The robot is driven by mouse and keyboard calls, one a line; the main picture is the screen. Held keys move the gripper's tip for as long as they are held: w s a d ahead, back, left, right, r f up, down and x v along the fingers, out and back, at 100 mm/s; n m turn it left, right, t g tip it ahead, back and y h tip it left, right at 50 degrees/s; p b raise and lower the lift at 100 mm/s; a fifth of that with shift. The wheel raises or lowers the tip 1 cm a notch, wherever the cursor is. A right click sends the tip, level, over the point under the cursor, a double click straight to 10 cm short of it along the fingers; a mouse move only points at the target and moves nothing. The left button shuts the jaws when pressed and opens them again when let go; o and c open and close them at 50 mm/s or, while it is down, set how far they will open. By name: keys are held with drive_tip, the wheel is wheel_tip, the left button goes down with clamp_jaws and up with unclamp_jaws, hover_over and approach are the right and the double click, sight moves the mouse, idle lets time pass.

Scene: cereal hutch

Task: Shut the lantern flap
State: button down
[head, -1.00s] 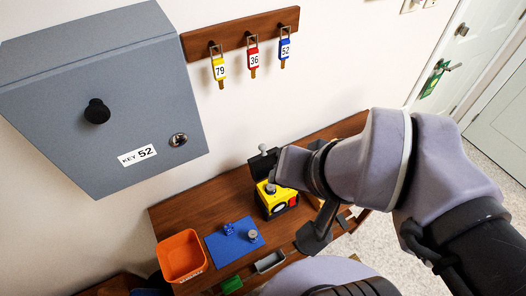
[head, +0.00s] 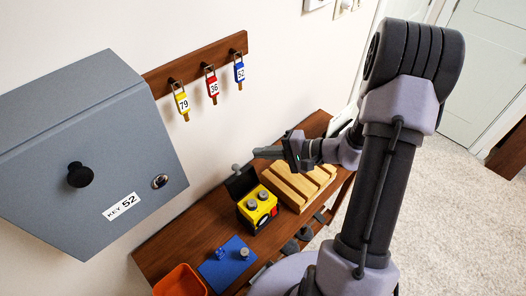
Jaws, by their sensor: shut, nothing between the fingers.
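The lantern (head: 257,207) is a yellow and black box on the brown table, with two round grey-topped cylinders showing in its open top. Its flap (head: 242,183) is black and stands up, open, at the back of the box, with a grey knob at its upper corner. My gripper (head: 259,153) is shut and empty. In the picture its tips show just above and right of the flap; I cannot tell the exact gap, and I see no clear contact.
A slotted wooden block (head: 299,188) stands right of the lantern. A blue mat (head: 226,272) with a blue piece and a grey cylinder lies in front, beside an orange bin (head: 180,281). A grey key cabinet (head: 110,150) and a key rack (head: 208,68) are on the wall.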

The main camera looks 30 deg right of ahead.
sight(245, 167)
drive_tip(key=a, duration=0.4)
drive_tip(key=a+f+b, duration=0.1)
drive_tip(key=shift+w+a, duration=0.15)
drive_tip(key=shift+a, duration=0.25)
drive_tip(key=shift+d+b, duration=0.1)
drive_tip(key=shift+b, duration=0.3)
